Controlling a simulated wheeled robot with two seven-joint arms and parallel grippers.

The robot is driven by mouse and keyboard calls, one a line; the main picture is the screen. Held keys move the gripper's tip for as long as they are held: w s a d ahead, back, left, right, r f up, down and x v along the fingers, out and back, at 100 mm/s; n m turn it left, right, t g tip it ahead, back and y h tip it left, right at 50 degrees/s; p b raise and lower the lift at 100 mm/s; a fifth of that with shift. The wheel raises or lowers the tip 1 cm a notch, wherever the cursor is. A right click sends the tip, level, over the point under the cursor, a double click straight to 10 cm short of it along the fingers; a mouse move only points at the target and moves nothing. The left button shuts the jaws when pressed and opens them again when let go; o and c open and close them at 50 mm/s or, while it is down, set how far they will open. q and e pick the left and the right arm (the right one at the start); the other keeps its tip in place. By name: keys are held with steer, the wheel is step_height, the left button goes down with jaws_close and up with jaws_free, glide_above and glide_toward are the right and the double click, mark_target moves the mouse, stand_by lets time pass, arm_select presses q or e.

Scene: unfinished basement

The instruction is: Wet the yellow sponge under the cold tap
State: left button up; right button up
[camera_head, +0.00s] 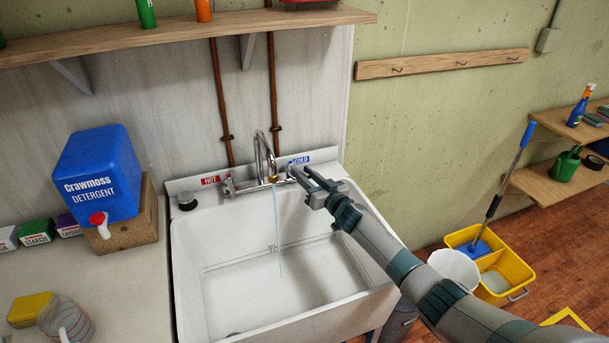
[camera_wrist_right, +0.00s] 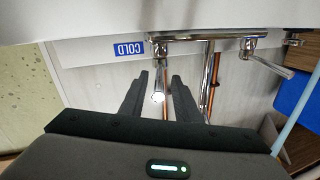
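The yellow sponge (camera_head: 30,309) lies on the counter at the lower left of the head view. The tap spout (camera_head: 265,160) stands at the back of the white sink, and a thin stream of water (camera_head: 277,230) falls from it into the basin. My right gripper (camera_head: 306,180) is at the cold side, below the blue COLD label (camera_head: 300,160). In the right wrist view, its fingers (camera_wrist_right: 157,95) are apart, with the cold tap handle (camera_wrist_right: 158,97) showing between them; I cannot tell whether they touch it.
A blue detergent container (camera_head: 98,175) stands on a wooden block left of the sink (camera_head: 185,260). A striped, rounded thing (camera_head: 66,318) is beside the sponge. A shelf (camera_head: 180,33) hangs above. A yellow mop bucket (camera_head: 510,268) stands on the floor at right.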

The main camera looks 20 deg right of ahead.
steer(key=shift+s+d, duration=0.1)
steer(key=shift+s, duration=0.05)
steer(key=shift+v, duration=0.85)
steer(key=b+v, duration=0.2)
steer(key=v, duration=1.3)
steer(key=shift+s, duration=0.25)
steer(key=shift+r, duration=0.15)
